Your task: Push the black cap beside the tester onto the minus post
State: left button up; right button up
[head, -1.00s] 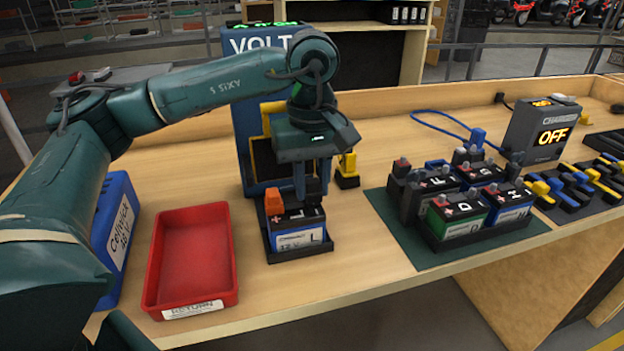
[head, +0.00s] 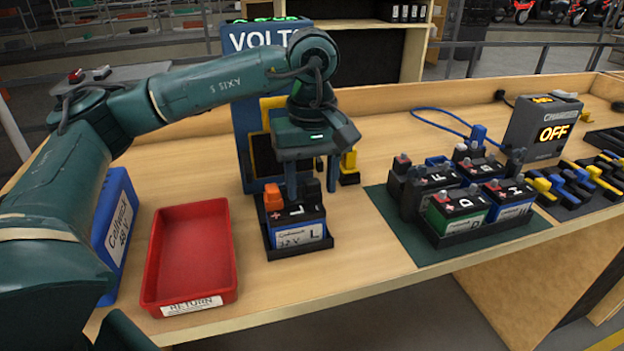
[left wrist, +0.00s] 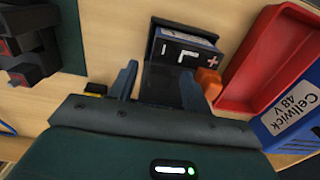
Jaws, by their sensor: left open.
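The battery marked L (head: 297,232) sits in a black holder (head: 300,253) in front of the blue tester (head: 247,110), which is marked VOLT. An orange cap (head: 272,197) is on its left post; it also shows in the left wrist view (left wrist: 208,82). A black cap (head: 310,190) stands at the battery's right post, between the fingers. I cannot tell how far down it sits. My left gripper (head: 312,187) is over the battery, fingers apart on either side of the cap. In the left wrist view its fingers (left wrist: 158,76) are spread, with dark shapes between them. My right gripper is not in view.
A red return bin (head: 190,258) and a blue Cellwick box (head: 117,225) stand left of the battery. A yellow-and-black clamp (head: 348,170) stands to its right. Several batteries sit on a green mat (head: 400,240). The charger (head: 540,125) shows OFF.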

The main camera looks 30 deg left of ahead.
pick_arm(q)
notch_tip(320, 180, up, 13)
jog(key=p, duration=0.1)
jog(key=shift+p, duration=0.4)
